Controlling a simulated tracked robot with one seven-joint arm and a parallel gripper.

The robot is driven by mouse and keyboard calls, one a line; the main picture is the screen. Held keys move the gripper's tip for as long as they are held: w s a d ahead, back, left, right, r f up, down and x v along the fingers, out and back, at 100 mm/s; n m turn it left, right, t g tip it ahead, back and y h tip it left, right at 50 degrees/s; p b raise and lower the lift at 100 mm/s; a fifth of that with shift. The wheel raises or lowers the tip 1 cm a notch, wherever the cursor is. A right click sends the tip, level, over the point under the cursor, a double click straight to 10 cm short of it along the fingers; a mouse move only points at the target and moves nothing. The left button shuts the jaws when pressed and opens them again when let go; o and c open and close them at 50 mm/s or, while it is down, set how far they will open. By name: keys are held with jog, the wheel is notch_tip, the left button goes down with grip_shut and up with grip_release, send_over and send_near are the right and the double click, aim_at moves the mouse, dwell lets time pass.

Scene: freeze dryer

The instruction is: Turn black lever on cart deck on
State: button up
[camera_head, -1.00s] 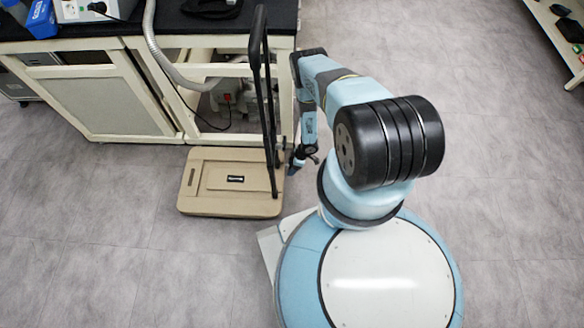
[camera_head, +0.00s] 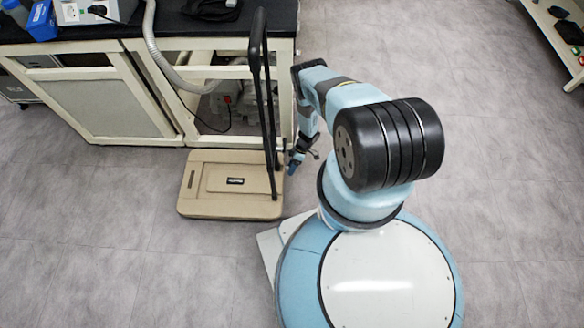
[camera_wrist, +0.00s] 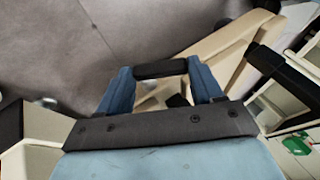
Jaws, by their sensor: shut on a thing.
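The cart has a tan deck (camera_head: 215,208) low on the floor, with a tall black handle (camera_head: 256,70) rising from its right end. My gripper (camera_head: 292,166) is low beside the deck's right edge, next to the foot of the handle. In the wrist view, a short black bar, the black lever (camera_wrist: 160,68), spans the gap between my two blue fingers (camera_wrist: 160,80). My gripper is shut on it. In the head view the lever is too small and too covered by my gripper to make out its angle.
A lab bench with a black top (camera_head: 150,22) and cream frame stands behind the cart, with a grey hose (camera_head: 165,62) hanging down. A shelf (camera_head: 553,38) stands at the far upper right. The grey floor to the left and front is clear.

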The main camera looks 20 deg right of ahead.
jog(key=shift+w, duration=0.3)
dwell(0.4)
jog(key=o, duration=1.1)
jog(key=shift+s, duration=0.15)
jog(key=shift+c, duration=0.2)
jog(key=v, duration=1.3)
jog(key=shift+w+d+r, duration=0.25)
jog(key=shift+w, duration=0.05)
jog(key=shift+c, duration=0.2)
